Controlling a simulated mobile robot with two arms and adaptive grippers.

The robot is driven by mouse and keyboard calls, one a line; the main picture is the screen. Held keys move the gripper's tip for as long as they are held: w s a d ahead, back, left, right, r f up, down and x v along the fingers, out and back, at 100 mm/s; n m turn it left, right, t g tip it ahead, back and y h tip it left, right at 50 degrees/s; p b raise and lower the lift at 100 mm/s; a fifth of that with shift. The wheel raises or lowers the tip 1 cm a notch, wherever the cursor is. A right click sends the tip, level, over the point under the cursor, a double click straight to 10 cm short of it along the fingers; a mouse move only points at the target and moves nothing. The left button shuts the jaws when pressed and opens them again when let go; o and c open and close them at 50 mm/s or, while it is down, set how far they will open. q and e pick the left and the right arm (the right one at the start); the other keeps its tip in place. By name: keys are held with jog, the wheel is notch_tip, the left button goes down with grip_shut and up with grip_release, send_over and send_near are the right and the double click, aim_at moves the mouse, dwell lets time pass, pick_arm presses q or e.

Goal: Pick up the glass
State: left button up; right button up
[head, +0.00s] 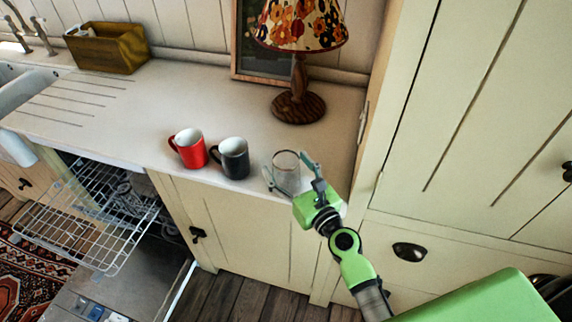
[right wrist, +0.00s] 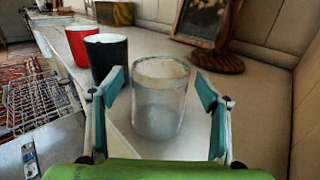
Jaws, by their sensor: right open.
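The clear glass (head: 287,170) stands upright on the counter near its front edge, to the right of the mugs. My right gripper (head: 291,174) is open, with one finger on each side of the glass. In the right wrist view the glass (right wrist: 160,98) sits between the two open fingers of my gripper (right wrist: 163,100), with visible gaps on both sides. My left gripper is in neither view.
A dark mug (head: 233,158) stands just left of the glass, with a red mug (head: 189,149) beyond it. A lamp (head: 299,95) and a picture frame (head: 248,50) stand behind. A wooden box (head: 108,48) is at the back left. The open dishwasher rack (head: 85,228) juts out below. A tall cabinet (head: 440,120) bounds the right.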

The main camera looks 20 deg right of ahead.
jog(key=shift+w+a, duration=0.1)
jog(key=shift+w, duration=0.35)
jog(key=c, duration=1.5)
jog(key=shift+r, duration=0.15)
